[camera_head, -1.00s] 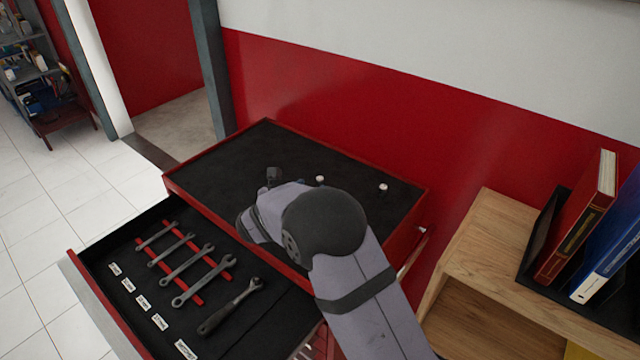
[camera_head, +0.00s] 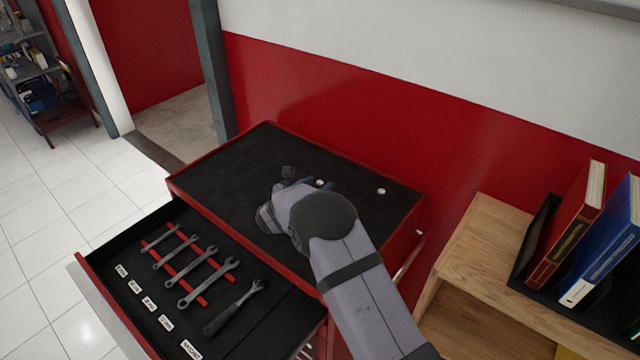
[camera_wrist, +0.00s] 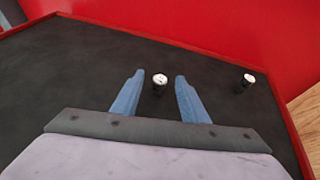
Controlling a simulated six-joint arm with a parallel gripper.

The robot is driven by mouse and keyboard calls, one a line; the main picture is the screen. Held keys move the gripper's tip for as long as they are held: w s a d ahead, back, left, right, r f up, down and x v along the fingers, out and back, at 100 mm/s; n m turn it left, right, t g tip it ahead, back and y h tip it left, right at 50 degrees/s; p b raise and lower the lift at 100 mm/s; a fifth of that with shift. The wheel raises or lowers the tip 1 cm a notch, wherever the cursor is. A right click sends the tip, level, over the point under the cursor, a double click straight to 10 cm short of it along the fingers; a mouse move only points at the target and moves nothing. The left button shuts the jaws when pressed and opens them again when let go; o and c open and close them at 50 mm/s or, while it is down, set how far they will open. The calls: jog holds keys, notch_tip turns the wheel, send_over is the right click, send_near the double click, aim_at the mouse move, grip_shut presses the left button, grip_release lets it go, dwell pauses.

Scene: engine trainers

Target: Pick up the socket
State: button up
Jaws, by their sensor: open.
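Two small sockets with bright metal tops stand upright on the black top of the red tool cabinet. In the wrist view, one socket (camera_wrist: 159,82) stands between the blue fingertips of my gripper (camera_wrist: 159,85), with a gap to each finger. The other socket (camera_wrist: 248,79) stands to the right, near the red rim. In the head view, the nearer socket (camera_head: 319,183) shows just beside my gripper's blue fingers, and the other socket (camera_head: 381,191) is farther right. My gripper is open and holds nothing. My arm hides part of the cabinet top.
The red cabinet (camera_head: 206,208) has an open drawer (camera_head: 135,305) with several wrenches. A wooden shelf unit (camera_head: 470,232) with binders stands at the right. A red and white wall rises behind. The left part of the cabinet top is clear.

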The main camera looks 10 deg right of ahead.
jog(key=shift+w, duration=0.1)
grip_shut()
jog(key=shift+r, duration=0.1)
notch_tip(320, 180, up, 10)
jog(key=b, duration=0.3)
dwell(0.5)
